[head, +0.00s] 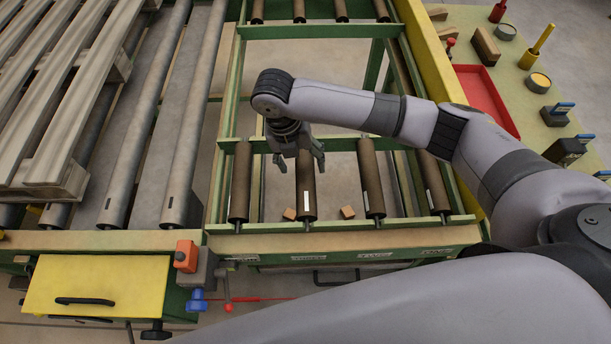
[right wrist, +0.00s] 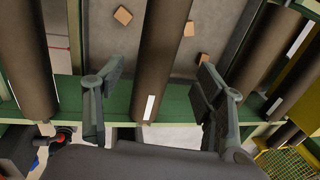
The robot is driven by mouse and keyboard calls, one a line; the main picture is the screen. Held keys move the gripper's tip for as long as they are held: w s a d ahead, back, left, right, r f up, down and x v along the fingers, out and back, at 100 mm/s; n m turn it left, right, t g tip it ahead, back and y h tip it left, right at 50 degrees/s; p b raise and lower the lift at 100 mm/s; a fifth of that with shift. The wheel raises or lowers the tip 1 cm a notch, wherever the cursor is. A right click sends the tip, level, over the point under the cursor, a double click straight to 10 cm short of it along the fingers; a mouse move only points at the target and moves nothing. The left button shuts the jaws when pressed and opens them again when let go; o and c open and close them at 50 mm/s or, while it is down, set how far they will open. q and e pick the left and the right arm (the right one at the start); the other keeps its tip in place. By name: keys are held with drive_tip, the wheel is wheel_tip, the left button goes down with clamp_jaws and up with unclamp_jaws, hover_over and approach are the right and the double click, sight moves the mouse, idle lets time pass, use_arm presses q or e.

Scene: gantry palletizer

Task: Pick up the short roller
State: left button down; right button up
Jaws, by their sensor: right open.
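Several short brown rollers lie side by side across the green conveyor frame (head: 262,222). My right gripper (head: 300,160) is over the second roller from the left (head: 306,190), pointing down, its fingers spread. In the right wrist view that roller (right wrist: 163,50) runs between the open fingers of the gripper (right wrist: 160,78), with a white strip near its end. I cannot tell how far the fingertips are above it. Other short rollers are to its left (head: 240,185) and right (head: 371,180). My left gripper is not in view.
Small wooden blocks (head: 348,212) lie below between the rollers. Long grey rollers (head: 180,150) and stacked pallets (head: 60,90) stand at the left. A red tray (head: 485,100) and tools are on the right-hand table. A yellow panel (head: 95,285) is in front.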

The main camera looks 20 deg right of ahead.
sight(303, 173)
drive_tip(key=shift+f, duration=0.2)
drive_tip(key=f, duration=0.1)
drive_tip(key=f+p, duration=0.1)
drive_tip(key=f, duration=0.1)
drive_tip(key=f+p, duration=0.1)
drive_tip(key=shift+s+d+f, duration=0.2)
drive_tip(key=shift+d, duration=0.05)
drive_tip(key=shift+f, duration=0.25)
drive_tip(key=shift+c, duration=0.4)
drive_tip(key=shift+r, duration=0.1)
clamp_jaws()
